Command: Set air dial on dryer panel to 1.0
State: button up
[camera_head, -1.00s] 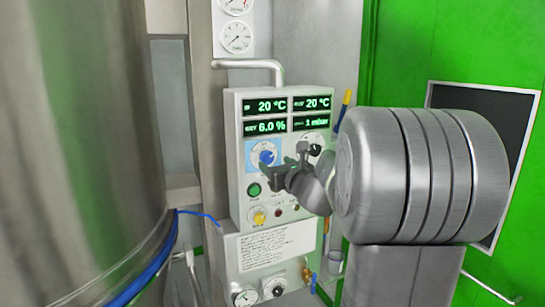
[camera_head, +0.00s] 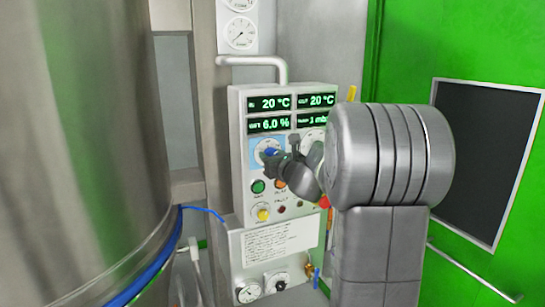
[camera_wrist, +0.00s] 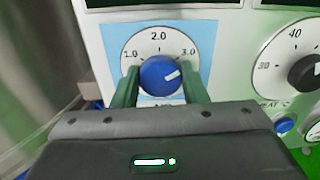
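The air dial is a blue knob (camera_wrist: 160,76) on a white scale with a light-blue surround, marked 1.0, 2.0 and 3.0. Its white pointer mark points up and right, towards 3.0. In the head view the blue knob (camera_head: 269,151) is partly covered by my gripper (camera_head: 272,160). In the wrist view my gripper (camera_wrist: 159,82) is open, with one green-tinted finger at each side of the knob. I cannot tell whether the fingers touch it. The dryer panel (camera_head: 238,125) is a white box with green-lit displays.
A second dial with a black knob (camera_wrist: 305,72) is close on the right. A green button (camera_head: 258,186) and a yellow knob (camera_head: 263,214) lie below. A large steel vessel (camera_head: 80,130) stands left; a green wall (camera_head: 400,60) is at right.

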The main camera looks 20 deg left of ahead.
jog(key=shift+f+b, duration=0.1)
jog(key=shift+b, duration=0.25)
jog(key=shift+f+n+b, duration=0.1)
jog(key=shift+n+b, duration=10.2)
jog(key=shift+n, duration=1.6)
jog(key=o, duration=1)
jog(key=shift+c, duration=0.2)
